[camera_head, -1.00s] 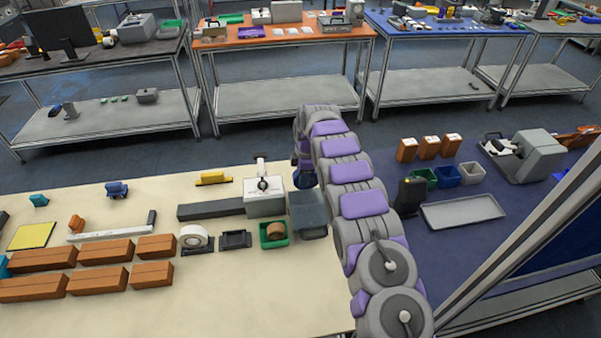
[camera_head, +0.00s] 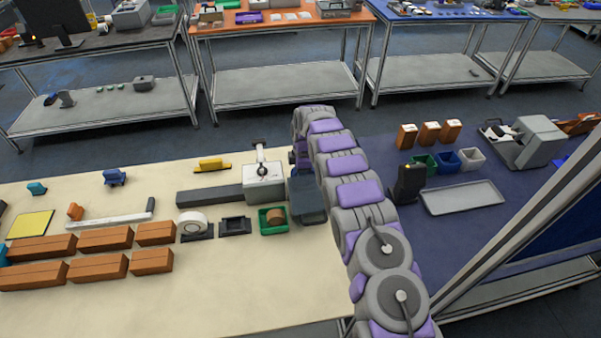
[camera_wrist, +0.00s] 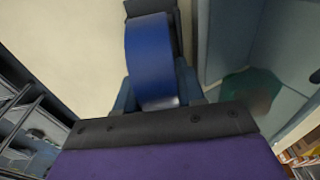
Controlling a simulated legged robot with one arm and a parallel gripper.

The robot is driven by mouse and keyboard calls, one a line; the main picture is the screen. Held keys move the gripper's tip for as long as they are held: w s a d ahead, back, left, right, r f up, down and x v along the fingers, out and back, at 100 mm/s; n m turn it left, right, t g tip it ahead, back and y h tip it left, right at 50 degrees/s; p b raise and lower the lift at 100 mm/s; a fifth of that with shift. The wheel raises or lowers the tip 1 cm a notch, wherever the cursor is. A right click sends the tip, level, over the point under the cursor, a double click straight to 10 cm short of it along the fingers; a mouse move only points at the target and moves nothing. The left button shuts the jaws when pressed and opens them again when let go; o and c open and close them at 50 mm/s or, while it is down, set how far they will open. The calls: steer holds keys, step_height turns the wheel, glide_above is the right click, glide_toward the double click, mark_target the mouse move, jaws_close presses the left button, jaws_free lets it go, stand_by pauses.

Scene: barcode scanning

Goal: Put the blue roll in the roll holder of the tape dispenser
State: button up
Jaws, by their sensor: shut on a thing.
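The blue roll (camera_wrist: 150,58) shows in the wrist view, edge-on, between the blue-grey fingers of my gripper (camera_wrist: 156,92). My gripper is shut on it. In the head view my arm covers most of the gripper, near the right end of the cream table top, and the blue roll cannot be made out there. A black empty holder (camera_head: 235,227) stands between a white tape roll in a black stand (camera_head: 192,226) and a green tray. It may be the tape dispenser; I cannot tell for certain.
A grey-blue bin (camera_head: 308,201) stands close by my gripper, and its wall (camera_wrist: 228,38) shows in the wrist view. The green tray (camera_head: 264,229) holds a brown roll. A white machine (camera_head: 264,186) is behind it. Brown boxes (camera_head: 103,266) fill the left; the table's front is clear.

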steer(key=o, duration=1.2)
steer(key=shift+a, duration=0.3)
steer(key=shift+d, duration=0.2)
steer(key=shift+d, duration=0.1)
steer(key=shift+r, duration=0.25)
steer(key=r, duration=0.5)
steer(key=r+p, duration=0.1)
steer(key=r, duration=0.5)
steer(key=d+r, duration=0.1)
steer(key=r, duration=0.4)
steer(key=shift+w+d+r+p, duration=0.1)
steer(key=shift+w+r+p, duration=0.15)
steer(key=shift+r+p, duration=0.05)
